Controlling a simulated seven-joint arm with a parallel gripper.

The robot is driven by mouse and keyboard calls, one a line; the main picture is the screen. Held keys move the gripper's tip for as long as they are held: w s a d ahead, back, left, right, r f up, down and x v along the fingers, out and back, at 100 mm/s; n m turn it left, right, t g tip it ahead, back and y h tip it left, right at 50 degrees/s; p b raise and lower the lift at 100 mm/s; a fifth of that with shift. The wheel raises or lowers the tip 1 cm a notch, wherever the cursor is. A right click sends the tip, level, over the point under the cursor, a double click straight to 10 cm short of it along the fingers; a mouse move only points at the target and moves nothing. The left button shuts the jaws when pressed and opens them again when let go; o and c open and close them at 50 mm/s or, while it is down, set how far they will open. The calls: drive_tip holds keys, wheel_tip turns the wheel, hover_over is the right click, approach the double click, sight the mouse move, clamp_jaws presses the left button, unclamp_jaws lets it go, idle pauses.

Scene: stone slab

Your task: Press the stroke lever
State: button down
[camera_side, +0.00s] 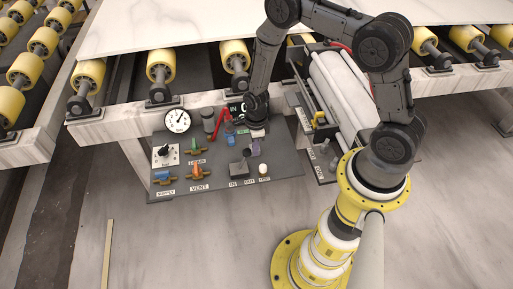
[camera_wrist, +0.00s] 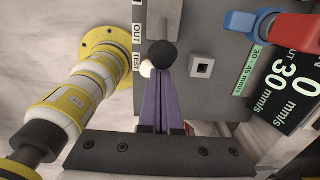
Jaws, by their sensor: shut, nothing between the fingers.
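A lever with a black ball knob (camera_wrist: 162,53) stands by the OUT label on the dark control panel; I take it for the stroke lever. In the side view its grey base (camera_side: 238,168) sits above the IN and OUT labels. My gripper (camera_side: 255,149) hangs over the panel just right of the knob. In the wrist view its purple fingers (camera_wrist: 168,78) are together and empty, with the tips close to the black knob. I cannot tell whether they touch it. The fingers hide part of the panel below them.
A white TEST button (camera_side: 264,168) is right beside the lever. A red-handled lever (camera_side: 218,118), a gauge (camera_side: 178,120), a black knob (camera_side: 165,151), a green valve (camera_side: 195,146), an orange valve (camera_side: 197,171) and a blue valve (camera_side: 163,177) crowd the panel. Rollers (camera_side: 161,66) and the stone slab (camera_side: 170,22) lie behind.

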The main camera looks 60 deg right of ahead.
sight(245, 149)
drive_tip(key=shift+a+r, duration=0.1)
drive_tip(key=shift+w+a+r, duration=0.3)
drive_tip(key=shift+w+a, duration=0.2)
drive_tip(key=shift+w, duration=0.1)
drive_tip(key=shift+w+a+r, duration=0.25)
drive_tip(key=shift+w+a, duration=0.35)
drive_tip(key=shift+w+a+r, duration=0.2)
drive_tip(key=shift+w+a, duration=0.35)
drive_tip(key=shift+w+a+f, duration=0.15)
drive_tip(key=shift+w+a, duration=1.3)
drive_tip(key=shift+a, duration=0.05)
drive_tip(key=s+d, duration=0.1)
drive_tip(key=s+d+r, duration=0.1)
drive_tip(key=s+d, duration=0.1)
drive_tip(key=d, duration=0.1)
drive_tip(key=shift+s+r, duration=0.4)
drive_tip(key=w+a+r, duration=0.4)
drive_tip(key=a+r, duration=0.1)
drive_tip(key=r, duration=0.2)
drive_tip(key=shift+w+r, duration=0.2)
drive_tip(key=shift+w, duration=0.15)
drive_tip(key=shift+w+d+r, duration=0.1)
